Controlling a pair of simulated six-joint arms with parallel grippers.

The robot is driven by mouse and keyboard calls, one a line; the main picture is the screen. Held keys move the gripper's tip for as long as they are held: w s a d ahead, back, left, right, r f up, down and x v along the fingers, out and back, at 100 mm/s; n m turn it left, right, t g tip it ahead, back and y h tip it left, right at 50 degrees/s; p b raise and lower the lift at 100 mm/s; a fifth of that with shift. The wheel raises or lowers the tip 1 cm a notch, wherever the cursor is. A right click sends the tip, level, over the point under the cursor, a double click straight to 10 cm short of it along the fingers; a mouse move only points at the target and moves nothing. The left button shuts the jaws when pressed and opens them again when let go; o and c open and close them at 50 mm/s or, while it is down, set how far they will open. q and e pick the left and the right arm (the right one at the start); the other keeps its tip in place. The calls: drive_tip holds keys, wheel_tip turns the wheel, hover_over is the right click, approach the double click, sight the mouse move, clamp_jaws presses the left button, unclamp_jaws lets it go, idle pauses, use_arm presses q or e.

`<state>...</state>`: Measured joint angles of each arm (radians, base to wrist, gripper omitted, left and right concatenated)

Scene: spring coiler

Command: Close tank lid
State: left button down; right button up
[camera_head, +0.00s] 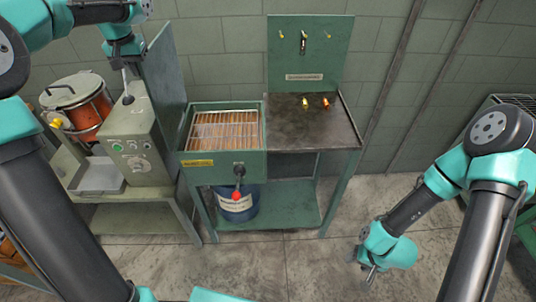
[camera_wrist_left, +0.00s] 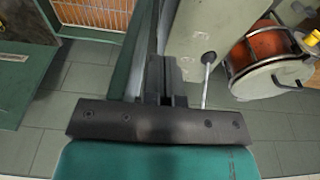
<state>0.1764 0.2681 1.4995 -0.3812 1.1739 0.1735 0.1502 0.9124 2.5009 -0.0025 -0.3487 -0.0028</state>
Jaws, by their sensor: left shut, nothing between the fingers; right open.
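The tank (camera_head: 91,118) is an orange-red drum in a metal frame at the left of the head view; it also shows at the upper right of the left wrist view (camera_wrist_left: 262,52). Its grey round lid (camera_head: 72,91) with a dark handle lies over the top; I cannot tell whether it is fully seated. My left gripper (camera_head: 125,62) is shut and empty, above and to the right of the tank, near a thin metal rod (camera_wrist_left: 206,75) on the green machine. My right gripper (camera_head: 371,273) is open, low at the right, far from the tank.
The green machine (camera_head: 140,150) with its upright panel (camera_head: 166,85) stands right of the tank. A bench with a wire grate (camera_head: 222,131) and a dark worktop (camera_head: 310,125) stands in the middle. A blue drum (camera_head: 238,208) is below. The floor at the centre right is clear.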

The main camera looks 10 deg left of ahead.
sight(149, 67)
use_arm(q)
drive_tip(key=shift+w+d+f, duration=0.1)
drive_tip(key=shift+w+d, duration=0.3)
drive_tip(key=shift+d, duration=0.45)
drive_tip(key=shift+w+d, duration=0.4)
drive_tip(key=shift+d, duration=0.4)
drive_tip(key=shift+w+d+r, duration=0.1)
drive_tip(key=shift+d+r, duration=0.15)
drive_tip(key=shift+d, duration=0.15)
drive_tip(key=d, duration=0.4)
drive_tip(key=w+d, duration=0.1)
drive_tip(key=shift+d+f, duration=0.2)
drive_tip(key=shift+d, duration=0.2)
drive_tip(key=w+d+f, duration=0.1)
drive_tip(key=d+f, duration=0.1)
drive_tip(key=d, duration=0.3)
drive_tip(key=shift+w+d+f, duration=0.25)
